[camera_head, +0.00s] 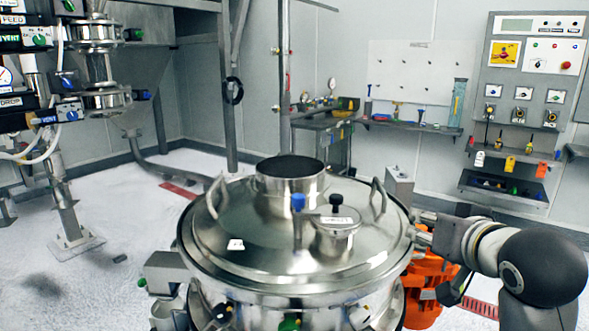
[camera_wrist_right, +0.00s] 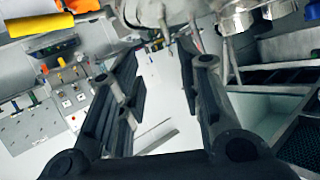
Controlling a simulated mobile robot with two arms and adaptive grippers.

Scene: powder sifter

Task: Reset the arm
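My right arm comes in from the right in the head view. Its gripper (camera_head: 424,229) is at the right edge of the large round steel sifter (camera_head: 262,262), partly hidden; I cannot tell whether it touches. In the right wrist view the two dark fingers of this gripper (camera_wrist_right: 160,58) stand apart with nothing held between them, so it is open. A steel part with rounded fittings (camera_wrist_right: 262,12) shows close beyond the fingers at the top. My left gripper is not in view.
The sifter lid carries a wide open neck (camera_head: 291,168), a small capped port (camera_head: 334,240) and loop handles. An orange object (camera_head: 425,287) stands right of the sifter. A control panel (camera_head: 527,75) is on the back wall. White floor (camera_head: 100,215) is open at left.

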